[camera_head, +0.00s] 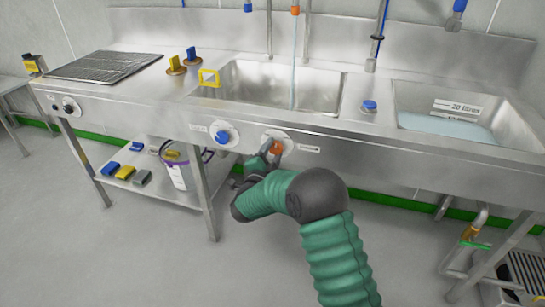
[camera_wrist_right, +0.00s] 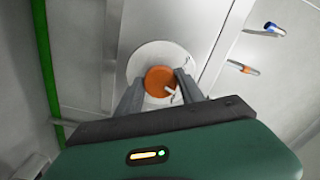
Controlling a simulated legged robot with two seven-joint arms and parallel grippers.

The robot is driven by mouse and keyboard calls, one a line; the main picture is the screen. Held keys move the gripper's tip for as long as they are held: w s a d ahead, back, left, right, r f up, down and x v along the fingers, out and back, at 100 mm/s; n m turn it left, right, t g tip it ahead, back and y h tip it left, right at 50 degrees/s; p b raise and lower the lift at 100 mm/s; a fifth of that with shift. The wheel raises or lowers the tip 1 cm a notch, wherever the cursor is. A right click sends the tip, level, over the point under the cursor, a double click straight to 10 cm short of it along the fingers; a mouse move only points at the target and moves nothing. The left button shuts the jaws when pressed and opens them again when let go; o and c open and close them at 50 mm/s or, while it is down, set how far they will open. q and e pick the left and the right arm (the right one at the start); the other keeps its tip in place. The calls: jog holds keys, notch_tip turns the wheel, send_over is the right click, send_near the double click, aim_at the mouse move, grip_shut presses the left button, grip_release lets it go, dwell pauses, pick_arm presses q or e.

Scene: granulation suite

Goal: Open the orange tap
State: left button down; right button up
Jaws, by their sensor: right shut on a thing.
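The orange tap knob (camera_head: 276,147) sits on a round pale plate on the front panel of the steel sink unit. My right gripper (camera_head: 270,151) is shut on it, partly covering it. In the wrist view the orange knob (camera_wrist_right: 158,78) lies between the two grey fingers of my right gripper (camera_wrist_right: 159,80), with a white pointer on its lower right. A thin pale-blue stream (camera_head: 293,60) runs from the orange-marked spout (camera_head: 295,11) down into the middle basin (camera_head: 318,88). My left gripper is not in view.
A blue knob (camera_head: 222,136) is left of the orange one on the same panel. The right basin (camera_head: 510,118) holds bluish water. A yellow frame (camera_head: 209,78) stands by the middle basin's rim. A bucket (camera_head: 180,172) stands on the shelf (camera_head: 150,184) below.

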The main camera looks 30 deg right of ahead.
jog(key=m+b, duration=0.4)
jog(key=m, duration=0.1)
jog(key=shift+f+m, duration=0.15)
jog(key=shift+m, duration=0.15)
dwell(0.4)
jog(key=o, duration=1.4)
jog(key=shift+d, duration=0.1)
jog(key=shift+s+a, duration=0.15)
jog(key=shift+a, duration=0.1)
jog(key=p+v, duration=0.3)
jog(key=v, duration=1.3)
jog(key=shift+a, duration=0.15)
